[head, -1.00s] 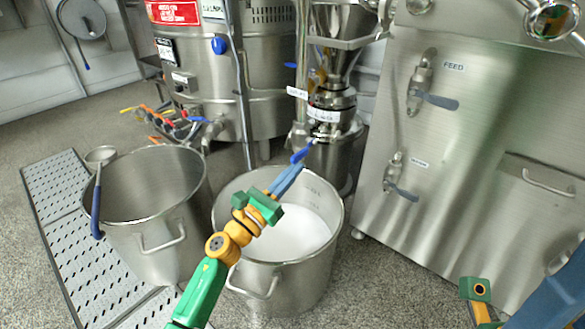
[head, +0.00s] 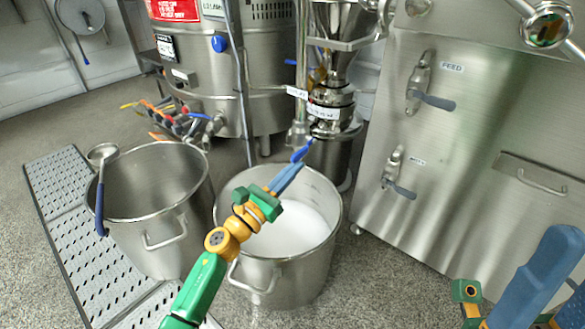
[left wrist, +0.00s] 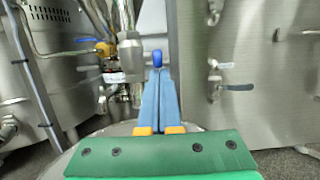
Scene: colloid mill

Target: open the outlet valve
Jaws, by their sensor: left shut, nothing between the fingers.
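The blue-handled lever (head: 303,150) sits low on the mill's outlet, above the back rim of the right pot. My left gripper (head: 297,168) reaches up to it from the lower left, with its blue fingers shut together and nothing between them. In the left wrist view the fingertips (left wrist: 158,72) lie just below the rounded blue lever end (left wrist: 157,58). I cannot tell whether they touch it. The metal outlet body (head: 325,128) is behind the lever, and its lower part is partly hidden.
A steel pot (head: 228,205) with white liquid stands under the outlet. An empty steel pot (head: 125,212) with a ladle (head: 101,185) is to its left. A steel cabinet (head: 455,200) with grey-blue lever handles stands at right. A jacketed tank (head: 275,95) is behind.

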